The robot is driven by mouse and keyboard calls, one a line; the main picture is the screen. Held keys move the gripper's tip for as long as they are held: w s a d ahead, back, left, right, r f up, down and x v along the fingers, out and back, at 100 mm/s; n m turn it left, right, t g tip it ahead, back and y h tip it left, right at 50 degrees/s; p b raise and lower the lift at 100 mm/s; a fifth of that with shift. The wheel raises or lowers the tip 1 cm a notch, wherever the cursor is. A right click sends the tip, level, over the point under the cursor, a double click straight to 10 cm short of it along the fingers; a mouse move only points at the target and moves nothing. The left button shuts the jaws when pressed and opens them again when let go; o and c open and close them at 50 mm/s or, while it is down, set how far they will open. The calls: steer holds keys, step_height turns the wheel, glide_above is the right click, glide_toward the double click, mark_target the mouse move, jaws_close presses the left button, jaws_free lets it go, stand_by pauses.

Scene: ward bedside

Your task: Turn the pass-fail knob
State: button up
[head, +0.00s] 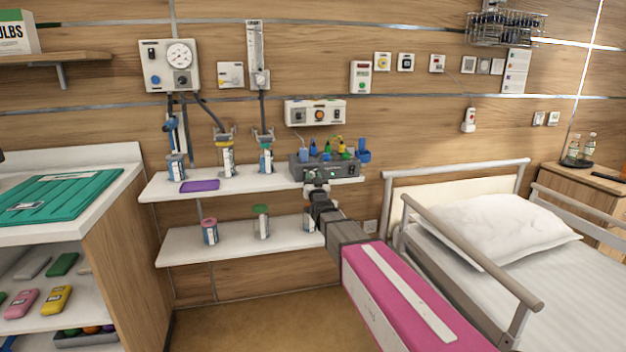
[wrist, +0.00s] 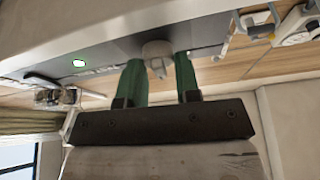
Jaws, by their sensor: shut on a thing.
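A dark grey box (head: 298,170) with several coloured items on top stands at the right end of the upper wall shelf. My gripper (head: 316,187) reaches its front face from below, in front of the shelf edge. In the wrist view, the green fingers of my gripper (wrist: 159,68) stand on either side of a round grey knob (wrist: 157,48) with a raised grip. They are shut on it. A green light (wrist: 79,63) glows on the same panel, to the left of the knob. The knob's marks cannot be read, and my gripper hides it in the head view.
The upper shelf (head: 240,184) holds a purple pad (head: 200,186) and several labelled canisters. A lower shelf (head: 190,246) is under it. A control panel (head: 315,112) hangs above the box. A railed bed (head: 480,225) is at right, a cabinet (head: 110,240) at left.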

steer(key=shift+m+g+h, duration=0.1)
steer(key=shift+m+h, duration=0.75)
steer(key=shift+m, duration=0.95)
steer(key=shift+m+g+h, duration=0.1)
steer(key=shift+m+h, duration=0.7)
steer(key=shift+m, duration=1)
steer(key=shift+m+g+h, duration=0.1)
steer(key=shift+m+h, duration=0.75)
steer(key=shift+m, duration=0.95)
steer(key=o, duration=0.8)
steer(key=shift+o, duration=0.2)
steer(key=v, duration=1.1)
steer(key=shift+a, duration=0.1)
